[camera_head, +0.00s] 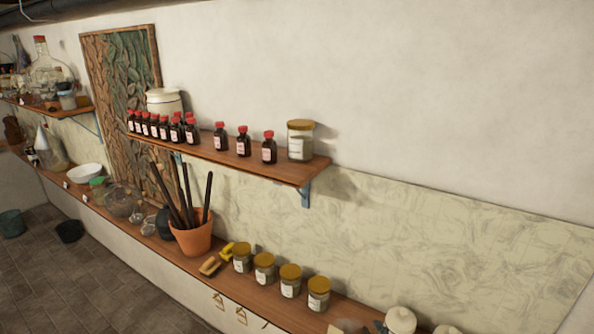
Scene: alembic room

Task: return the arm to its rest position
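Neither my left nor my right gripper shows in the head view, and no part of either arm can be made out. The head view looks along a wall with a wooden wall shelf (285,168) and a long wooden counter (188,262) below it. Nothing in view is being touched or held as far as this frame shows.
On the shelf stand several dark red-capped bottles (242,142), a gold-lidded jar (300,143) and a white crock (163,101). The counter holds a terracotta pot (195,238) with dark rods, several gold-lidded jars (290,282) and a white bowl (85,174). The left floor (60,285) is mostly clear.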

